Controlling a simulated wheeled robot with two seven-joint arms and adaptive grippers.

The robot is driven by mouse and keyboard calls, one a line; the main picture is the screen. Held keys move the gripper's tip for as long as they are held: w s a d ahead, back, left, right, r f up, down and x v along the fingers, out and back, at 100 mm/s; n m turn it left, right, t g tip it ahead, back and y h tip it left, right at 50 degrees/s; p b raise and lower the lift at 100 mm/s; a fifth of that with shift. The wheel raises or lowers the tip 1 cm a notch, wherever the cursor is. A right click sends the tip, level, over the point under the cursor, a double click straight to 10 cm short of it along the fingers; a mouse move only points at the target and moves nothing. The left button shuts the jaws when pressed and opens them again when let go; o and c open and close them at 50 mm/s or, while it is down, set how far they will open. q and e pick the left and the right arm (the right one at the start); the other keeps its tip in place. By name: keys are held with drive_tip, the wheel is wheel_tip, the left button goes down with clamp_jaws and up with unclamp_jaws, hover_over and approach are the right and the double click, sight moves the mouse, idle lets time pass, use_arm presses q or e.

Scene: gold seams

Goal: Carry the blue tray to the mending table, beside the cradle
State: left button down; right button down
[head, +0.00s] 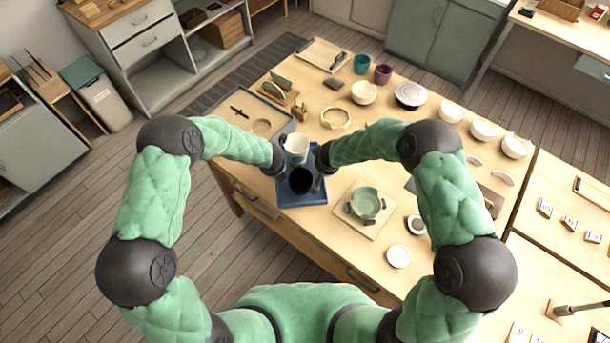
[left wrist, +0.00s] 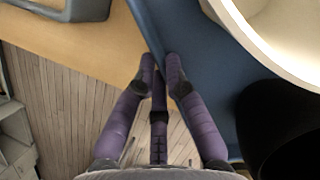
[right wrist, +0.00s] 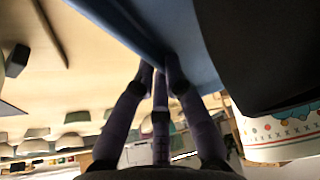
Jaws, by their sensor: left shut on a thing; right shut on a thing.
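The blue tray (head: 313,201) is at the near left part of the wooden table, left of the pale green bowl (head: 367,200), which sits in a holder on a square board (head: 352,222), likely the cradle. On the tray stand a white cup (head: 296,147) and a dark cup (head: 300,181). My left gripper (left wrist: 160,65) is shut on the tray's left rim. My right gripper (right wrist: 160,68) is shut on its right rim; the blue tray wall (right wrist: 125,25) runs through its fingers. I cannot tell whether the tray touches the table or is slightly raised.
Behind the tray lie a tray with a dark tool (head: 240,112) and a cream ring (head: 336,118). A white dish (head: 398,256) and a small dark-centred dish (head: 415,225) lie at the right. Several bowls line the far right edge. Bare wood shows in front of the board.

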use_arm(q)
drive_tip(key=shift+s+a+r, duration=0.1)
drive_tip(key=shift+s+a, duration=0.1)
drive_tip(key=shift+a, duration=0.05)
use_arm(e)
drive_tip(key=shift+s+a+r, duration=0.15)
drive_tip(key=shift+a+r, duration=0.05)
use_arm(q)
drive_tip(key=shift+w+d, duration=0.1)
drive_tip(key=shift+d, duration=0.05)
use_arm(e)
drive_tip(key=shift+d+f, duration=0.1)
drive_tip(key=shift+f, duration=0.1)
use_arm(q)
drive_tip(key=shift+f+b, duration=0.3)
use_arm(e)
drive_tip(key=shift+f, duration=0.15)
